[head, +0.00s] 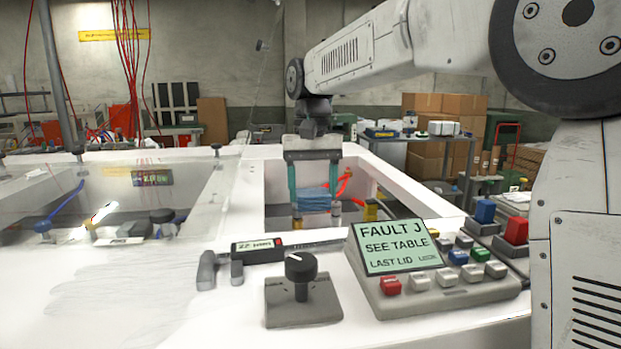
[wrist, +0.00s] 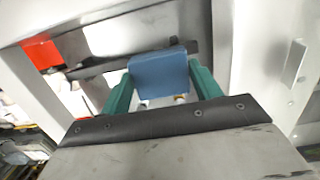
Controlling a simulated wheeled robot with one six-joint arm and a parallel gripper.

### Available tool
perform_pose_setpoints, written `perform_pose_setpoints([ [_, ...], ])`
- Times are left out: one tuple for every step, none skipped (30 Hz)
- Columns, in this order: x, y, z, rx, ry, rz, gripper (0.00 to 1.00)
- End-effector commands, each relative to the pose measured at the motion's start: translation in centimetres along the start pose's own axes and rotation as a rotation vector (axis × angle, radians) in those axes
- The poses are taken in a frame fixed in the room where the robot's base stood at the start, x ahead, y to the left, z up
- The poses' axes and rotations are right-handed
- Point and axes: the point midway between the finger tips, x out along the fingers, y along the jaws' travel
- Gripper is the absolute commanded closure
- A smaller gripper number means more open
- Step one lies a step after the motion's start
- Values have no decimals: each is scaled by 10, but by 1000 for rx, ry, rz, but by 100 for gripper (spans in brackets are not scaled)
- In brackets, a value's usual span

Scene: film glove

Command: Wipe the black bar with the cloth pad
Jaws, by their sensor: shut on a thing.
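My gripper (head: 316,208) has two teal fingers shut on a blue cloth pad (head: 314,199). It hangs pointing down in the open well of the white table. In the wrist view the pad (wrist: 160,76) sits between the fingers and hides part of what lies beyond it. A dark strip (wrist: 104,67) runs behind the pad in that view and may be the black bar. I cannot tell whether the pad touches it. In the head view I cannot pick out the black bar in the well.
The white table's rim (head: 384,182) surrounds the well. In front stand a black knob on a grey base (head: 303,292), a caliper-like tool (head: 277,246) and a control box with a green screen (head: 394,247). Red tubing (head: 345,182) lies at the well's right side.

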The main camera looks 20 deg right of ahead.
Motion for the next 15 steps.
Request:
perform_pose_setpoints([
  [-5,0,0,1,3,-1,59],
  [-8,1,0,1,3,-1,59],
  [-11,1,1,2,2,-1,59],
  [-13,2,1,2,1,-1,59],
  [-15,2,1,3,1,-1,59],
  [-17,2,1,3,2,-1,59],
  [-18,2,2,3,2,-1,59],
  [-19,2,2,3,2,-1,59],
  [-20,2,2,3,2,-1,59],
  [-20,2,2,3,2,-1,59],
  [-20,2,2,3,1,-1,59],
  [-20,2,2,3,1,-1,59],
  [-20,2,2,3,1,-1,59],
  [-20,2,2,3,1,-1,59],
  [-20,2,2,3,1,-1,59],
])
